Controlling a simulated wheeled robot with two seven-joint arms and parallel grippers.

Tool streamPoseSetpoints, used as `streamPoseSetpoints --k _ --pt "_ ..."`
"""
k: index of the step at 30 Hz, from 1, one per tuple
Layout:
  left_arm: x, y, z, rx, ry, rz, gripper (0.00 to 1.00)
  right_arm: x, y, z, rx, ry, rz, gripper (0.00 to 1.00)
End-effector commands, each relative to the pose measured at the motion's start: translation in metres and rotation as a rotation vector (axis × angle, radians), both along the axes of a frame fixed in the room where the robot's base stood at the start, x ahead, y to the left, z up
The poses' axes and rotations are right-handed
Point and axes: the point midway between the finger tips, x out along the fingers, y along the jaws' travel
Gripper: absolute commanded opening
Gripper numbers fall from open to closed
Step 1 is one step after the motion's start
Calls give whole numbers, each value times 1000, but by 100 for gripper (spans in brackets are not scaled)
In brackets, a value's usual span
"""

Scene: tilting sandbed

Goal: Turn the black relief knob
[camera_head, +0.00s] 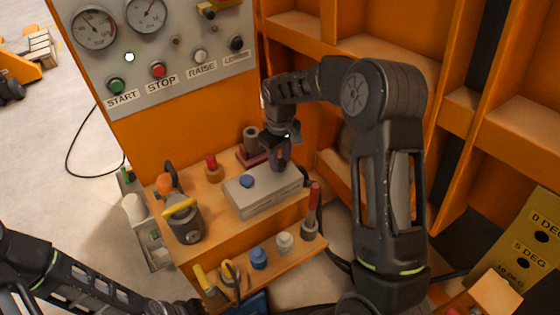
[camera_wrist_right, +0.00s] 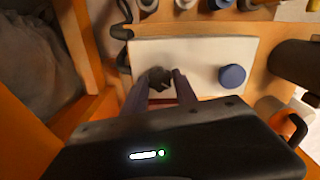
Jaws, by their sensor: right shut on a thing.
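The black relief knob (camera_wrist_right: 158,78) sits on top of the pale grey valve block (camera_wrist_right: 190,52), at its left in the right wrist view. My right gripper (camera_wrist_right: 162,84) is shut on this knob, a finger on either side. In the head view my right gripper (camera_head: 281,164) points down at the far right end of the valve block (camera_head: 262,192), and its fingers hide the knob. A blue knob (camera_head: 247,181) stands on the same block, apart from my fingers. My left arm comes in at the lower left of the head view; its gripper cannot be made out.
A control panel (camera_head: 180,75) with gauges and buttons stands behind the orange shelf. A dark canister with a yellow handle (camera_head: 186,222) stands left of the block. A red-handled tool (camera_head: 313,205) stands close on its right. Blue (camera_head: 259,258) and white (camera_head: 284,242) caps sit on the lower step.

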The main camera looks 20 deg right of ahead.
Motion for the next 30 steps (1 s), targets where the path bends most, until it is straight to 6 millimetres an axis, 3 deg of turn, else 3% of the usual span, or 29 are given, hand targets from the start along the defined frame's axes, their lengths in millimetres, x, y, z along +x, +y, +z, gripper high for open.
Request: streamPoseSetpoints --k 12,28,29,30 --pt "0 0 -7 0 0 -1 0 1 0 0 1 -2 -237 0" --pt "0 0 -8 0 0 -1 0 1 0 1 1 -2 -269 0" --pt "0 0 -8 0 0 -1 0 1 0 1 1 -2 -268 36" --pt "0 0 -8 0 0 -1 0 1 0 1 1 -2 -268 39"
